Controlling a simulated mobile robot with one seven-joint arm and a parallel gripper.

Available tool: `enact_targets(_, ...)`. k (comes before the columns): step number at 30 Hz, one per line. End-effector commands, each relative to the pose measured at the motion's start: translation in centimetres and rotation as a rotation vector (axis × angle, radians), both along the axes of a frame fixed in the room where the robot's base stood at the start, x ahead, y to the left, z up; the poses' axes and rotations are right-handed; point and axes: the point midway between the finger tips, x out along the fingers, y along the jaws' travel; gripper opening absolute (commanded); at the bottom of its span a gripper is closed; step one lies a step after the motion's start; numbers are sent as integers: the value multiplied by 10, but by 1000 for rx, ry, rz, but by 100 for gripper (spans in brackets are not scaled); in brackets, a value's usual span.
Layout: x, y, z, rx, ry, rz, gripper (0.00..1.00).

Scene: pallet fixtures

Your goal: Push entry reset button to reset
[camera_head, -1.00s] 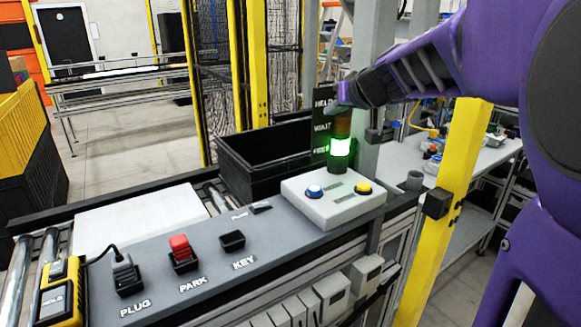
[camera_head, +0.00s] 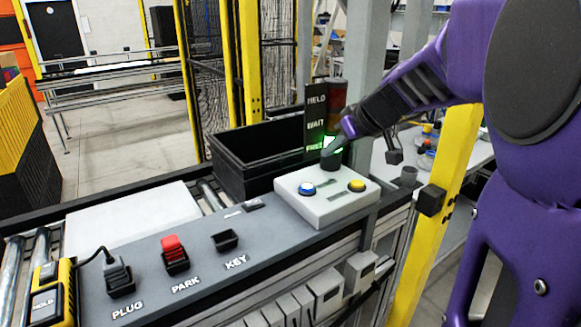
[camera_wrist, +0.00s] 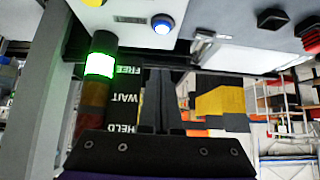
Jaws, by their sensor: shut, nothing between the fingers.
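A pale control box (camera_head: 312,207) stands at the far right end of the grey console, with a blue button (camera_head: 307,189) on its left and a yellow button (camera_head: 356,185) on its right. Its small labels are unreadable. The wrist view shows the blue button (camera_wrist: 162,23) near the top. My gripper (camera_head: 346,128) is shut and empty, above and behind the box, in front of the signal tower and apart from both buttons. Its dark fingers (camera_wrist: 165,75) point toward the box in the wrist view. The signal tower (camera_head: 337,93) glows green beside FREE on its HELD/WAIT/FREE sign (camera_head: 316,118).
A black bin (camera_head: 232,175) sits behind the console, left of the tower. The console holds a plug (camera_head: 119,278), a red park piece (camera_head: 173,246) and an empty key socket (camera_head: 225,240). A yellow post (camera_head: 447,190) stands at the right.

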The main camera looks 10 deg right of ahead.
Motion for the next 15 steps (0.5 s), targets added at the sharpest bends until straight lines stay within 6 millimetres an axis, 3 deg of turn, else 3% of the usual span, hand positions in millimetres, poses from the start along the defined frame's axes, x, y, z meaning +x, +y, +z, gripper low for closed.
enact_targets(15, 61, 31, -73, -1, 5, 0, 0)
